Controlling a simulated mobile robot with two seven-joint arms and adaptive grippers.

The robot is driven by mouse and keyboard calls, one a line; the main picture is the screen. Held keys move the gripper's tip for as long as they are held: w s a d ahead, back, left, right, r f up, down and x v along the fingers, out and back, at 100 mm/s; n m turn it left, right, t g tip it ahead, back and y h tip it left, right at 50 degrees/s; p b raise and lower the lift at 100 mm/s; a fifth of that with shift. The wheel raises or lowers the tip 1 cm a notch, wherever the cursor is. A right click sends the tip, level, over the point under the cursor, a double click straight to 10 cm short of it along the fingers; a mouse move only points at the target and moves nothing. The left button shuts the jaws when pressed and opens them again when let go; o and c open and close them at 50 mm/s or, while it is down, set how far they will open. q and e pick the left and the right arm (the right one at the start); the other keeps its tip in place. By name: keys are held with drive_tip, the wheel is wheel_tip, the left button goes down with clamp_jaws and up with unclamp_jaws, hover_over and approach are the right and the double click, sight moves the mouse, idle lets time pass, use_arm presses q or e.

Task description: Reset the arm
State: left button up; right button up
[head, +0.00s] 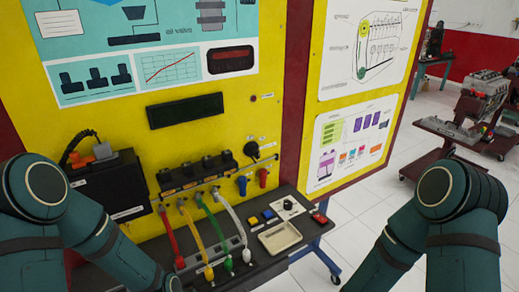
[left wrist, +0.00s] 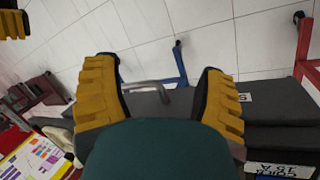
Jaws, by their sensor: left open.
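My left arm (head: 45,200) comes in at the lower left of the head view, bent in front of the engine trainer panel (head: 275,110). Its gripper lies outside that view. In the left wrist view my left gripper (left wrist: 158,76) has its two ridged yellow fingers wide apart, with nothing between the pads. A grey bent bar (left wrist: 148,84) shows beyond the gap; I see no contact with it. My right arm (head: 445,215) is bent at the lower right of the head view. A yellow and black piece at the wrist view's top left corner looks like part of my right gripper (left wrist: 14,23).
A black box (head: 108,185) is on the panel at left. Red, yellow, green and white leads (head: 205,235) hang above a dark shelf with a beige tray (head: 280,237). A red cart with an engine (head: 465,125) stands at right. White tiled floor (head: 350,215) is open between.

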use_arm(q)
drive_tip(key=s+d+f+n, duration=0.2)
drive_tip(key=s+f+n, duration=0.1)
drive_tip(key=s+f, duration=0.5)
drive_tip(key=w+d+f+m+t+b, duration=0.1)
drive_tip(key=w+f+b, duration=0.4)
drive_tip(key=b, duration=0.5)
drive_tip(key=shift+w+d+m+t, duration=0.3)
drive_tip(key=shift+d+t, duration=0.1)
drive_tip(key=shift+d, duration=0.3)
use_arm(e)
wheel_tip(320, 180, down, 10)
drive_tip(key=s, duration=0.2)
drive_tip(key=shift+a+f+g, duration=0.25)
drive_tip(key=shift+g, duration=0.05)
